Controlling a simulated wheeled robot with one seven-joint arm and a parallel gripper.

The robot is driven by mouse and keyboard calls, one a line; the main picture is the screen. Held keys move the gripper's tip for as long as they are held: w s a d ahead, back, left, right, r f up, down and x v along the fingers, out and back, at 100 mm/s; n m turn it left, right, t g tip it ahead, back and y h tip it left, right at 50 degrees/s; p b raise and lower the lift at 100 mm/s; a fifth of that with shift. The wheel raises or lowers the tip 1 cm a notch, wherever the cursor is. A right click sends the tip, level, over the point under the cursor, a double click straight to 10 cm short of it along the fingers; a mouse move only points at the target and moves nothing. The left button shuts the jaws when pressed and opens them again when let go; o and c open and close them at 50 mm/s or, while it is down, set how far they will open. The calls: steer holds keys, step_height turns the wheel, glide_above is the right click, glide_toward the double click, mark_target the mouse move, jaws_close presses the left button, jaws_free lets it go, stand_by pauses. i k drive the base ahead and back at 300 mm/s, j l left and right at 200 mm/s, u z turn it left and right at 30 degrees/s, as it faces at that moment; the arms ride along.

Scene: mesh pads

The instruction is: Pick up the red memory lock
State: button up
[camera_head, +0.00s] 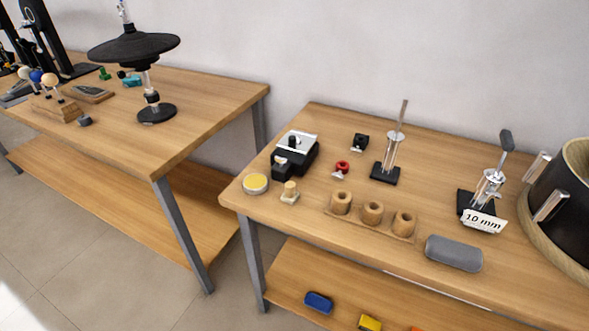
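A small red object (342,168) with a pale, whitish foot sits on the wooden table on the right, and it looks like the red memory lock. It stands apart from its neighbours, between a black box with a silver top and a metal post on a black base. A small black block lies behind it and a row of wooden cylinders lies in front of it. My gripper is not visible in this view.
The black box (295,158) is left of the red object. The metal post (391,150) is to its right, and the wooden cylinders (372,212) are in front. A grey rounded block (454,253) lies near the front edge. A gap separates the left table (190,100).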

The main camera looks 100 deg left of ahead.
mark_target(344, 166)
steer(key=u, duration=3.2)
